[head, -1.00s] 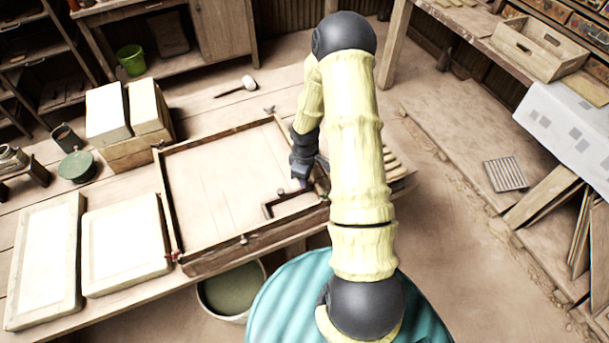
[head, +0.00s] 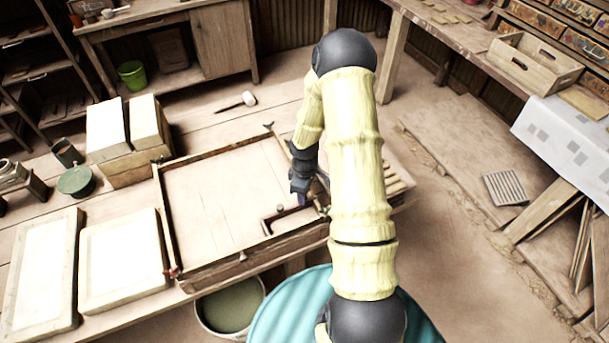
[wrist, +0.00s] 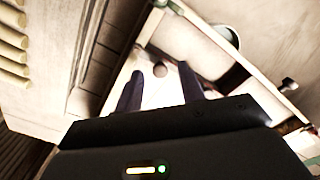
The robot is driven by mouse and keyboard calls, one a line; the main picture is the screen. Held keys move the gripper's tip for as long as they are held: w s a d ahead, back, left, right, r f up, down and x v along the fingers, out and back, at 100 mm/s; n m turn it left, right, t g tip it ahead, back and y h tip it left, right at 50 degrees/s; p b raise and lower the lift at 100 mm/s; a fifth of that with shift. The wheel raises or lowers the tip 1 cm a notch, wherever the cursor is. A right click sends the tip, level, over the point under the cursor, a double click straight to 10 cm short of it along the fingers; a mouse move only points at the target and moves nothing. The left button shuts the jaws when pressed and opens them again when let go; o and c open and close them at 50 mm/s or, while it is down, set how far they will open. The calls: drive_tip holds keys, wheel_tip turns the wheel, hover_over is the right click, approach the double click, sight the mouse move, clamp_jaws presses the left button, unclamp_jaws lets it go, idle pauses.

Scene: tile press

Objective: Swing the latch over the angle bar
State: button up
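A dark, L-shaped metal bar (head: 285,214), seemingly the angle bar, lies at the front right inner corner of the shallow wooden press frame (head: 212,270). A small round knob (head: 280,208) shows at the bar. I cannot tell which part is the latch. My gripper (head: 302,198) points down over this corner, partly hidden by my arm. In the wrist view my gripper (wrist: 160,82) has its two dark fingers apart. A brown round knob (wrist: 160,70) appears between or just beyond the fingertips; contact cannot be told.
A dark fastener (head: 242,256) stands on the front rail, and another (head: 268,126) at the back corner. White slabs (head: 122,262) lie left of the frame. A slatted rack (head: 398,176) is right of it, and a bucket (head: 230,308) stands below.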

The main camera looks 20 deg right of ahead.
wheel_tip(320, 180, up, 17)
drive_tip(key=b, duration=0.1)
idle(0.4)
idle(0.4)
drive_tip(key=s+a+r+m+t, duration=0.1)
drive_tip(key=s+a+r+m, duration=0.1)
drive_tip(key=s+a+m, duration=0.2)
drive_tip(key=s+a+r+m+t, duration=0.1)
drive_tip(key=s+a+r+m, duration=0.2)
drive_tip(key=s, duration=0.6)
drive_tip(key=a+m, duration=0.2)
drive_tip(key=shift+s+a+r+t, duration=0.2)
drive_tip(key=shift+a+r+t, duration=0.1)
drive_tip(key=shift+a, duration=0.05)
idle(2.5)
